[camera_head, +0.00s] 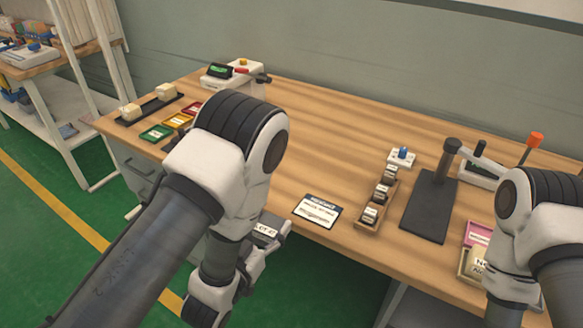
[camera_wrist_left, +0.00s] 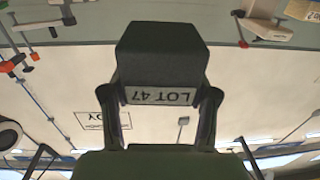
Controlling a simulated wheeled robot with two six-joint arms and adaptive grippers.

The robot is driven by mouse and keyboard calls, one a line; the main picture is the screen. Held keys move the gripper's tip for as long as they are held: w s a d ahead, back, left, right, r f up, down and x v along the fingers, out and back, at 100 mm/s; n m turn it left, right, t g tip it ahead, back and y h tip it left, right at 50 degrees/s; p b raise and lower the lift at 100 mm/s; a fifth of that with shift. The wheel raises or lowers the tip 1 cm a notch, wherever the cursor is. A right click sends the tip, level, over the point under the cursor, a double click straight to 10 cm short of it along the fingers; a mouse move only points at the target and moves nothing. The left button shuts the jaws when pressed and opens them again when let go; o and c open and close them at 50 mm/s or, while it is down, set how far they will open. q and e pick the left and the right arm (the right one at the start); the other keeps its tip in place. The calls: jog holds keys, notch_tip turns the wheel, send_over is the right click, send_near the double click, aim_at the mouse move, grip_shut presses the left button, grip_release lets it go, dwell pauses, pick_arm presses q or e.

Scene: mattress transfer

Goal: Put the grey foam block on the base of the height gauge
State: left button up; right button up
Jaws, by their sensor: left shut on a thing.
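The grey foam block (camera_wrist_left: 160,52) is dark and carries a "LOT 47" label. It sits between the two fingers of my left gripper (camera_wrist_left: 158,100), which is shut on it. In the head view my left gripper (camera_head: 266,244) is in front of the table's near edge, and my arm hides much of the block (camera_head: 268,222). The height gauge seems to be the post with a side arm (camera_head: 449,150). Its flat dark base (camera_head: 428,212) looks bare and lies well to the right of the block. My right arm shows at the right edge, but its gripper is out of frame.
A card (camera_head: 318,211) and a wooden rack of small labelled blocks (camera_head: 368,227) lie left of the base. A small white unit with a blue knob (camera_head: 402,158) stands behind. An orange-topped lever (camera_head: 535,140) and pink and yellow boxes (camera_head: 478,236) are to the right. The table's middle is clear.

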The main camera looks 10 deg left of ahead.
pick_arm(q)
jog(key=shift+s+d+r+m+h+b, duration=0.2)
jog(key=shift+d+r+h+b, duration=0.1)
jog(key=shift+d, duration=0.15)
jog(key=shift+s+d+r+m+h+b, duration=0.2)
jog(key=shift+d+r+h, duration=0.1)
jog(key=shift+d, duration=0.15)
jog(key=shift+w+r, duration=0.1)
jog(key=shift+r, duration=0.05)
jog(key=shift+a, duration=0.15)
pick_arm(e)
jog(key=shift+f, duration=0.9)
